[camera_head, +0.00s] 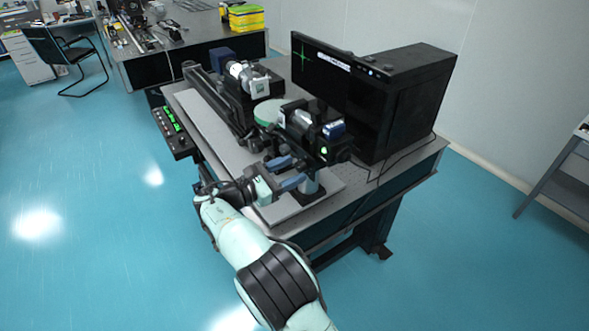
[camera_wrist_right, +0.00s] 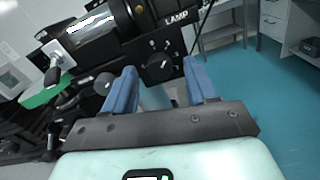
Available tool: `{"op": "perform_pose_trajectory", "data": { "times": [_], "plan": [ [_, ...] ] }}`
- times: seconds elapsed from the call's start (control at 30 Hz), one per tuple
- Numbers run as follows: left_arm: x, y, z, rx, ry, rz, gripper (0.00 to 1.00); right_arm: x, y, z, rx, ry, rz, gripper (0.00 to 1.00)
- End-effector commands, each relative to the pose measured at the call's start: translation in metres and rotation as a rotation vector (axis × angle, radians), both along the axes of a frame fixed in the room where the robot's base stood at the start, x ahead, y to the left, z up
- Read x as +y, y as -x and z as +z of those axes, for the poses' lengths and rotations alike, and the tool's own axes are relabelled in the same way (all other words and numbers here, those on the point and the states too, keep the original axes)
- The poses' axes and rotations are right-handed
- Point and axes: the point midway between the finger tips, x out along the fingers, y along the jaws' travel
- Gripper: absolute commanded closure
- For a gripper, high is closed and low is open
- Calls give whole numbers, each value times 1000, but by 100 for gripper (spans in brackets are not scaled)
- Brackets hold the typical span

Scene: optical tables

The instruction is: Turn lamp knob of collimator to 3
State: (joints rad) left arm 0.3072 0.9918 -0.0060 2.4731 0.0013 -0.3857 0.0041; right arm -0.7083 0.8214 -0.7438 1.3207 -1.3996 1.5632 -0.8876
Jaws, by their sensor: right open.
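The collimator (camera_head: 303,124) stands on the optical table, a dark body with a lit green spot on its near end. In the right wrist view its black housing (camera_wrist_right: 150,45) carries the word LAMP and a round black lamp knob (camera_wrist_right: 159,67) with a white pointer line. The number it points at is too small to read. My right gripper (camera_head: 298,170) is open, its two blue fingers pointing at the collimator's near end. In the wrist view the right gripper (camera_wrist_right: 160,70) has the knob between its fingertips in the picture; contact cannot be seen. My left gripper is out of view.
A monitor (camera_head: 320,75) and a black box (camera_head: 405,100) stand behind the collimator on the table (camera_head: 330,212). A second round knob (camera_wrist_right: 103,84) shows left of the fingers.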

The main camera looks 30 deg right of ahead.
Motion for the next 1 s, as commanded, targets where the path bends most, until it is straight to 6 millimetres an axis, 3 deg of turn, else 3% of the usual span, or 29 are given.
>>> {"op": "perform_pose_trajectory", "data": {
  "times": [0.2,0.47,0.67,1.0],
  "plan": [
    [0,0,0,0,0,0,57,-16,-1,0,0,0,1,43],
    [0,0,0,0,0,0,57,-17,-1,0,0,0,1,43],
    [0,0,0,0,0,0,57,-17,-1,0,0,0,1,100],
    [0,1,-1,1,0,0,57,-17,-1,0,-35,-3,1,99]
  ]
}}
